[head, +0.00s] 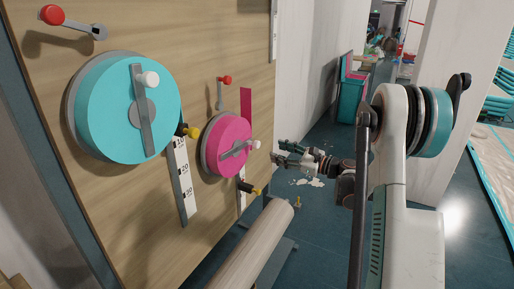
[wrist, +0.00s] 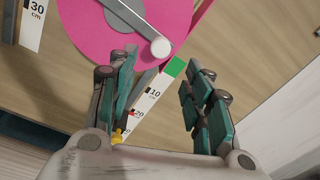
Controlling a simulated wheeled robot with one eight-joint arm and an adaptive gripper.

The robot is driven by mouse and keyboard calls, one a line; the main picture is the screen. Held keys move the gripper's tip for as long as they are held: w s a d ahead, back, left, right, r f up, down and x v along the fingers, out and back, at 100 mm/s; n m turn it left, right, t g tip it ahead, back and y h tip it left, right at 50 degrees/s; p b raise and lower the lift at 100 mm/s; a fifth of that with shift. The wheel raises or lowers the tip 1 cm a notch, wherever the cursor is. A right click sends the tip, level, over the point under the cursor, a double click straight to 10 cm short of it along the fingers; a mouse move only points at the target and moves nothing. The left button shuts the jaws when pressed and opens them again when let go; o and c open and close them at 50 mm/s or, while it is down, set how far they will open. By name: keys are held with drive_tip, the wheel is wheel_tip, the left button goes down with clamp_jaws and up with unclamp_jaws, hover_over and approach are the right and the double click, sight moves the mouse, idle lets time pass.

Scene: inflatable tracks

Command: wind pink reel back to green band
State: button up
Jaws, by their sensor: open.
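The pink reel (head: 218,158) is mounted on the wooden board, with a grey crank arm ending in a white knob (head: 256,144). In the wrist view the pink reel (wrist: 95,40) fills the upper left, and its white knob (wrist: 161,47) is just beyond the fingertips. The green band (wrist: 175,67) lies at the upper end of a white scale marked 10 and 20, beside the reel's rim. My gripper (head: 277,156) is open and empty, to the right of the knob in the head view. In the wrist view my gripper (wrist: 161,60) has its fingers apart, with the green band between them.
A larger turquoise reel (head: 105,110) with its own crank is left of the pink one. Red-knobbed levers (head: 224,80) and yellow knobs (head: 256,191) stick out from the board. A thick pale roller (head: 255,245) lies below. Floor right of the board is mostly free.

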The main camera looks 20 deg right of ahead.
sight(259, 146)
drive_tip(key=b+x, duration=0.2)
drive_tip(key=x, duration=0.8)
drive_tip(key=shift+w+a, duration=0.15)
drive_tip(key=shift+w, duration=0.15)
drive_tip(key=shift+c, duration=0.2)
clamp_jaws()
